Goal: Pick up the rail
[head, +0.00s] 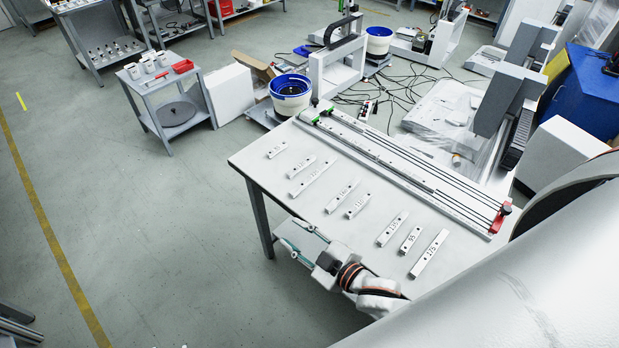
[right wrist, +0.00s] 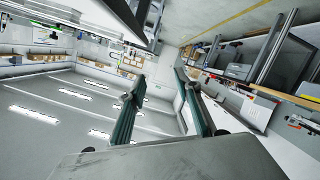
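Several short pale rails with dark number markings lie flat and apart on the white table (head: 262,172) in the head view. They run from a small rail (head: 277,150) at the far left to a longer rail (head: 429,254) at the near right. A middle rail (head: 342,196) and another long rail (head: 311,179) lie between them. I cannot tell which one the task names. My right gripper (head: 287,230) is open and empty, beyond the table's left front edge and touching no rail. Its spread fingers show in the right wrist view (right wrist: 160,77). My left gripper is out of view.
A long rail fixture (head: 400,165) with green and red ends lies along the table's far side. A small grey cart (head: 158,90) and a blue-rimmed bowl feeder (head: 291,88) stand behind the table. The floor at left is clear. My own white arm fills the lower right.

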